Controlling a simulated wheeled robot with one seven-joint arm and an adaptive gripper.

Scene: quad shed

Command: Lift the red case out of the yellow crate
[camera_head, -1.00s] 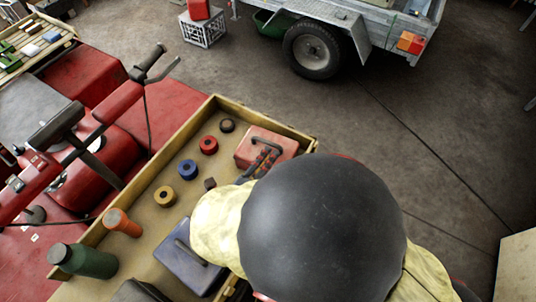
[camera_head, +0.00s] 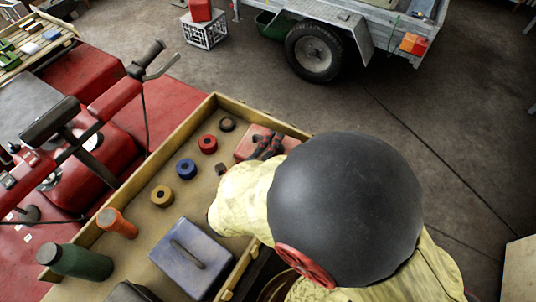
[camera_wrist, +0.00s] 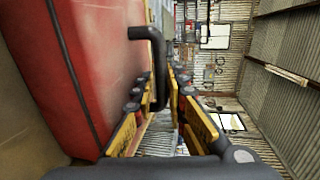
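The red case (camera_head: 247,142) lies in the far right corner of the yellow crate (camera_head: 165,148), its black handle upward. In the wrist view the case (camera_wrist: 85,70) fills the left side and its black handle (camera_wrist: 158,60) runs between my fingers. My gripper (camera_head: 268,143) is at the handle and covers part of the case in the head view. In the wrist view my gripper (camera_wrist: 165,100) looks open, with a gap between the yellow-marked fingers around the handle. Firm contact does not show. My arm hides the crate's right side.
The crate also holds a blue case (camera_head: 190,258), a green bottle (camera_head: 75,262), an orange cylinder (camera_head: 117,223) and several small rolls (camera_head: 187,169). A red quad bike (camera_head: 80,150) stands left. A trailer (camera_head: 350,35) is behind, with open floor between.

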